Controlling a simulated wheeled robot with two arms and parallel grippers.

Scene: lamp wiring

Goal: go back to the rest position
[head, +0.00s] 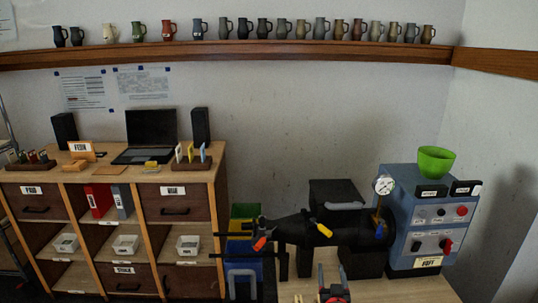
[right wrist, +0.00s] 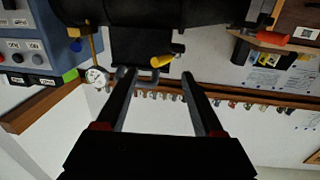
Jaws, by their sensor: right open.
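My right gripper (head: 332,272) shows at the bottom edge of the head view, over the front of the light-coloured bench, with red marks near its finger bases. In the right wrist view my right gripper (right wrist: 156,78) has its two dark fingers well apart, with nothing between them. The wrist picture is upside down. Beyond the fingers it shows the black pipe assembly (right wrist: 150,12) and a yellow handle (right wrist: 162,61). I cannot make out my left gripper in either view.
The pipe assembly (head: 345,232) and pressure gauge (head: 384,185) stand behind the right gripper. A blue control box (head: 405,215) with a green bowl (head: 436,160) is at right. A wooden cabinet (head: 219,180) stands left; a mug shelf (head: 270,49) runs along the wall.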

